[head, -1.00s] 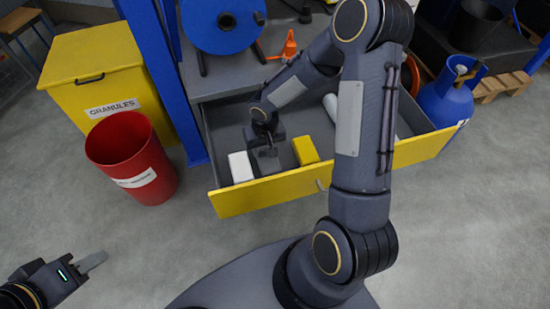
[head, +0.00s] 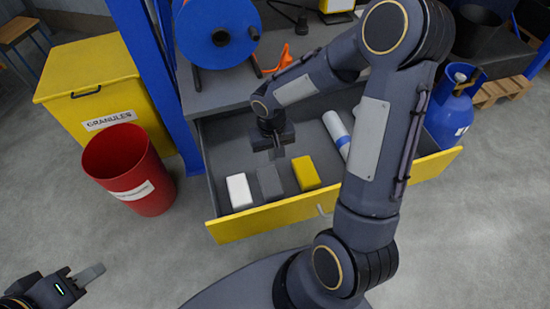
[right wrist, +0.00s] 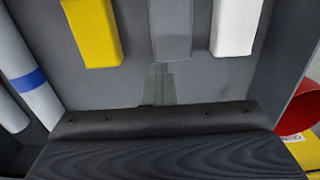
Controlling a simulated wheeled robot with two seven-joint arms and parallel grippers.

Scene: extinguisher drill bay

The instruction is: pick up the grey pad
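The grey pad (head: 269,182) lies in the open drawer between a white pad (head: 239,191) and a yellow pad (head: 305,173). My right gripper (head: 277,154) is inside the drawer area, behind the grey pad and apart from it. In the right wrist view the fingers (right wrist: 159,84) look shut with nothing between them, pointing towards the near end of the grey pad (right wrist: 171,30). The far end of the pad is cut off there. My left gripper (head: 92,273) is over the floor at the lower left; its finger gap cannot be made out.
The drawer front (head: 280,217) is yellow. A white roll with a blue band (head: 337,133) lies to the right in the drawer. A red bin (head: 130,170) and a yellow granules box (head: 100,85) stand left. A blue cylinder (head: 450,110) stands right.

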